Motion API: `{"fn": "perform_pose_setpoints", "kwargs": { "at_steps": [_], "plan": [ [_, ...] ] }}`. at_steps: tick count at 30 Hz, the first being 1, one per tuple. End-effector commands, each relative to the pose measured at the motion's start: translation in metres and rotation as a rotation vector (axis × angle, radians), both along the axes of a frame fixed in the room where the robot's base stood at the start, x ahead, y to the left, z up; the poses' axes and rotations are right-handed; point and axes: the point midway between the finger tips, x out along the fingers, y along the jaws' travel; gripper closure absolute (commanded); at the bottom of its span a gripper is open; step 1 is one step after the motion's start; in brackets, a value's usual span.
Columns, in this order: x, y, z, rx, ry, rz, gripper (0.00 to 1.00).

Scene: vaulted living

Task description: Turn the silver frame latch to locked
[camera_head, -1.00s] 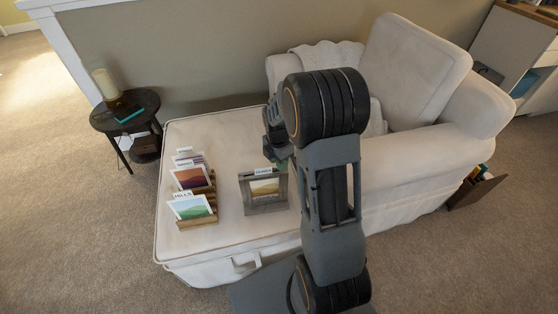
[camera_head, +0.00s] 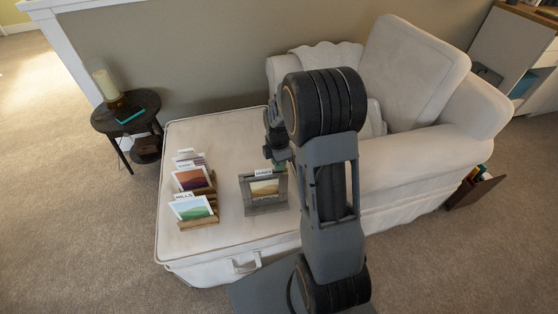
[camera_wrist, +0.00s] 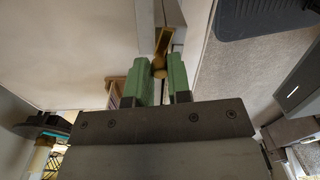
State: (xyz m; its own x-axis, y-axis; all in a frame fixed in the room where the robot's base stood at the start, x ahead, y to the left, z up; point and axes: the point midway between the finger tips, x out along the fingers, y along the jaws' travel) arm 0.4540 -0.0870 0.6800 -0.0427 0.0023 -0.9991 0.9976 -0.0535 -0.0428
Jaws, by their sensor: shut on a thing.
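The grey-silver frame (camera_head: 249,201) stands upright on the cream ottoman, holding a tan landscape picture with a label card at its top. In the wrist view, the frame's grey edge (camera_wrist: 147,28) is at the top middle. A brass-coloured latch (camera_wrist: 163,42) with a rounded knob lies against it. My gripper (camera_wrist: 162,76) has its green fingertips either side of the latch knob, shut on it. In the head view, my gripper (camera_head: 281,164) is at the frame's upper right corner; my arm hides the latch there.
Several picture cards in wooden holders (camera_head: 199,222) stand left of the frame on the ottoman (camera_head: 230,135). A cream armchair (camera_head: 415,60) is behind and right. A dark side table (camera_head: 140,100) with a lamp stands at left.

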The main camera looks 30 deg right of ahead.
Motion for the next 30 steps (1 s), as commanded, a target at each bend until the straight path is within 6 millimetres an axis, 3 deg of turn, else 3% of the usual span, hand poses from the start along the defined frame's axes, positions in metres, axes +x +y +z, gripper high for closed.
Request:
{"fn": "perform_pose_setpoints", "kwargs": {
  "at_steps": [15,30],
  "plan": [
    [-0.0004,-0.0007,0.0006,0.000,0.001,-0.333,1.00],
    [-0.0005,-0.0007,0.0000,0.000,0.001,-0.412,1.00]
  ]
}}
